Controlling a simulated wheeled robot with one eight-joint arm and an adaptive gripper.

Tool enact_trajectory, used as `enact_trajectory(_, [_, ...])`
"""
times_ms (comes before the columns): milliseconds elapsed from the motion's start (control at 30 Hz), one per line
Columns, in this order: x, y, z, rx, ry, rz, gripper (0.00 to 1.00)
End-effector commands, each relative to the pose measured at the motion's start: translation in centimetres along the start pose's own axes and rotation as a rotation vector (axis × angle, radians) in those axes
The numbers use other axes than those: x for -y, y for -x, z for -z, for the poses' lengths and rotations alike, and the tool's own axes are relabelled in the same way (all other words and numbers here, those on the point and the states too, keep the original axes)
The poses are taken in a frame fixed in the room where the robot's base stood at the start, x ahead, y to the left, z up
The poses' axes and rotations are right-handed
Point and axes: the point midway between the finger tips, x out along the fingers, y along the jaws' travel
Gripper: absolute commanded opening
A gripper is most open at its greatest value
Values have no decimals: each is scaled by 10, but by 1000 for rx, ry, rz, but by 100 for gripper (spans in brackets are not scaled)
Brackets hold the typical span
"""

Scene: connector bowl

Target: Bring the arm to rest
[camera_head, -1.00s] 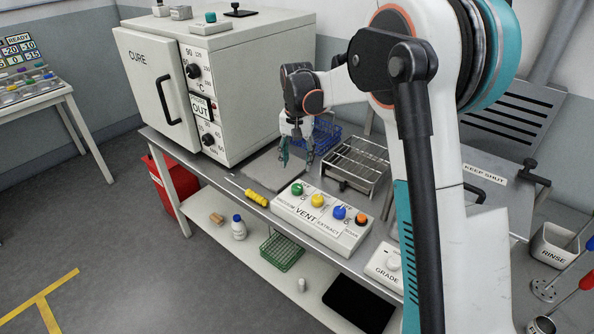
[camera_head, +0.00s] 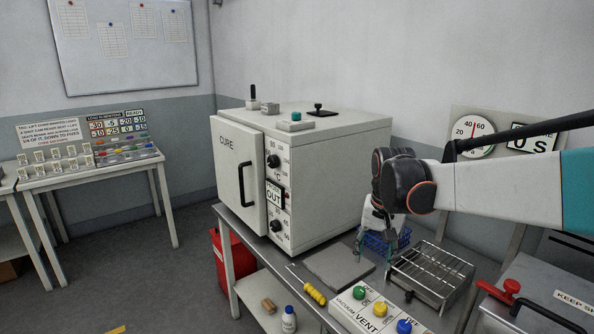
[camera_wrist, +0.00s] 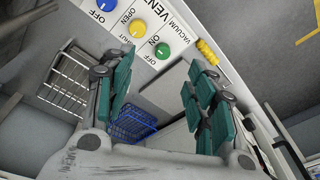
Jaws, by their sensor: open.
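My gripper (camera_head: 384,254) hangs over the steel bench, in front of the right side of the cure oven. In the wrist view its teal-padded fingers (camera_wrist: 160,110) stand wide apart with nothing between them. Beyond them lie a grey slab (camera_wrist: 160,85) and a blue wire basket (camera_wrist: 131,124). In the head view my arm reaches in from the right edge, and the gripper partly hides the blue basket (camera_head: 380,240).
A wire rack (camera_head: 433,272) is to the right. The vent panel (camera_head: 375,312) and yellow screwdriver (camera_head: 314,293) lie at the bench front. The grey slab (camera_head: 338,265) has a bare top.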

Motion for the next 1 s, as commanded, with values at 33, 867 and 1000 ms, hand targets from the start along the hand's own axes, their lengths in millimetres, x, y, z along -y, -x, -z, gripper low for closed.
enact_trajectory(33, [-5,11,-13,-19,17,7,51])
enact_trajectory(867, [-81,56,-206,-384,316,84,51])
enact_trajectory(1000, [-88,48,-225,-427,350,86,51])
